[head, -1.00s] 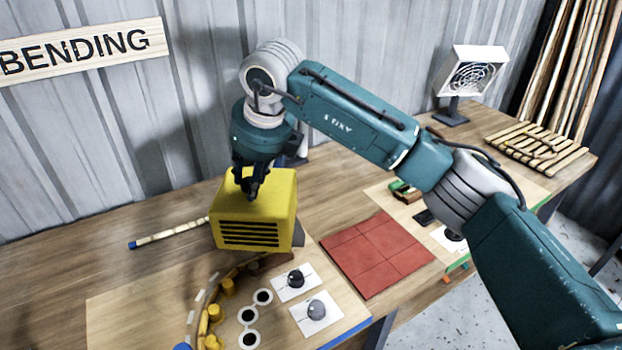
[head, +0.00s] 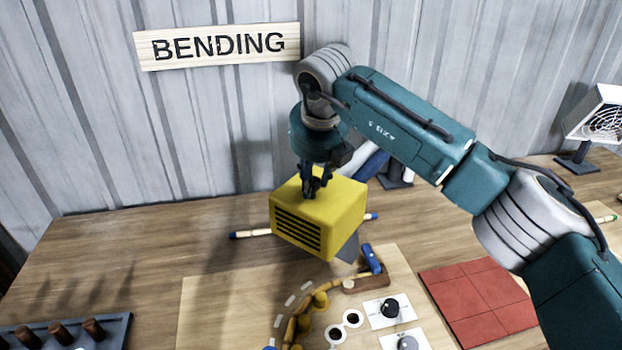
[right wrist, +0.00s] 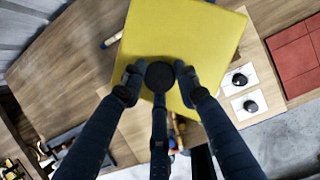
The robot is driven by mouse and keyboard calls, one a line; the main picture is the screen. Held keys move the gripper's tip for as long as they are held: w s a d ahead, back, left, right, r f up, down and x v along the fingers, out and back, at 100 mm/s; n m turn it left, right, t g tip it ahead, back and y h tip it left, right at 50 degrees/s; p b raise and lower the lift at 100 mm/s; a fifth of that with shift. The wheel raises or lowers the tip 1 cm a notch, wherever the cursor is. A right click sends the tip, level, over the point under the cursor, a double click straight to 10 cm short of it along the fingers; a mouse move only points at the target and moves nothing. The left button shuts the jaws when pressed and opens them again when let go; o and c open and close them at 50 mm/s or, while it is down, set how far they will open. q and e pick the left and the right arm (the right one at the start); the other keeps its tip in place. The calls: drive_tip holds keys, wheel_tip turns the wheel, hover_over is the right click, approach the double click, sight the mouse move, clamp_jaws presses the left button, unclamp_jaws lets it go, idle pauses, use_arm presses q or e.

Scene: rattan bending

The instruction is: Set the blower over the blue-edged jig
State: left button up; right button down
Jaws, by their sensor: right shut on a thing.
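The blower is a yellow box (head: 335,218) with dark slats on one side. My right gripper (head: 314,188) is shut on the dark knob on its top and holds it slightly tilted above the bench. The yellow top also fills the upper middle of the right wrist view (right wrist: 195,40), with the fingers (right wrist: 160,75) around the knob. The blower hangs over the area behind the pegs. My left gripper is not in view.
A pale rod with blue ends (head: 250,234) lies behind the blower, partly hidden. A blue clamp (head: 371,259) stands near the pegs. Red tiles (head: 480,300) lie to the right, a dark peg tray (head: 110,330) at lower left. The left bench is mostly clear.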

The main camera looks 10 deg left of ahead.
drive_tip(key=c, duration=1.3)
unclamp_jaws()
drive_tip(key=shift+w+d+r, duration=0.2)
drive_tip(key=shift+f, duration=0.1)
drive_tip(key=shift+s, duration=0.1)
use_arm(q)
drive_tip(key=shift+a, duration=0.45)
use_arm(e)
drive_tip(key=v, duration=1.2)
drive_tip(key=shift+d, duration=0.1)
